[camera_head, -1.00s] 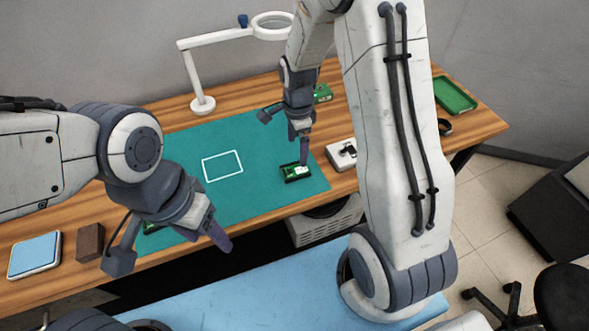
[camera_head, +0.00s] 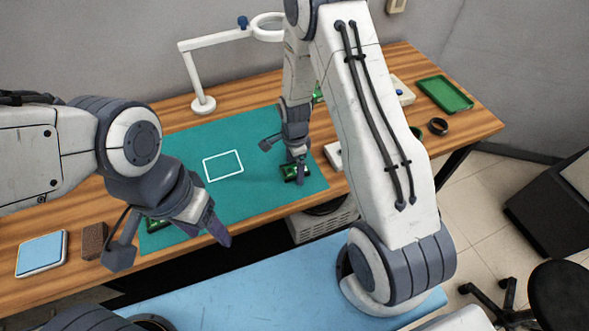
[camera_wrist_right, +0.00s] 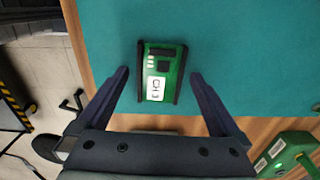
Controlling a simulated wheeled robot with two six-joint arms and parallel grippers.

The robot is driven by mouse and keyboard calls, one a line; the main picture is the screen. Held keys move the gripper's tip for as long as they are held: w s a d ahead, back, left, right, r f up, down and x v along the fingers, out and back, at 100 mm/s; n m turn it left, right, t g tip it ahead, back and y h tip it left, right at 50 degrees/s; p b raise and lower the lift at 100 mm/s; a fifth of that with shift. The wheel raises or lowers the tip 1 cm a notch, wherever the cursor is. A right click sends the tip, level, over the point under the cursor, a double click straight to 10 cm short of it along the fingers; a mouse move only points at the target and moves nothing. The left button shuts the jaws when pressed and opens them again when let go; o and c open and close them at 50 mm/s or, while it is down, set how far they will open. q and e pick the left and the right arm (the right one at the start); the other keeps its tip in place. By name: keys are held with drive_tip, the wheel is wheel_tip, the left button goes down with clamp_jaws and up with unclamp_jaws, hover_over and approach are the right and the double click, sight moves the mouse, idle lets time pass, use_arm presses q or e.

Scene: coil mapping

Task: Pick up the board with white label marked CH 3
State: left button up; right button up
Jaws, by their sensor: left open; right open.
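A green circuit board with dark side edges and a white label (camera_wrist_right: 157,88) lies on the teal mat (camera_wrist_right: 240,55) near its front edge. The label appears to read CH 3. In the head view this board (camera_head: 289,171) is partly covered by my right gripper (camera_head: 300,176). In the right wrist view my right gripper (camera_wrist_right: 158,73) is open, its fingers on either side of the board with gaps; it holds nothing. My left gripper (camera_head: 220,236) is open and empty near the table's front left edge. Another green board (camera_head: 156,225) is partly hidden behind it.
A white outlined rectangle (camera_head: 223,165) on the mat is empty. A white magnifier lamp (camera_head: 203,104) stands at the back. A blue-topped pad (camera_head: 41,253) and brown block (camera_head: 93,241) are at the left.

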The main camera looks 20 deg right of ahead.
drive_tip(key=c, duration=1.4)
drive_tip(key=shift+o, duration=0.2)
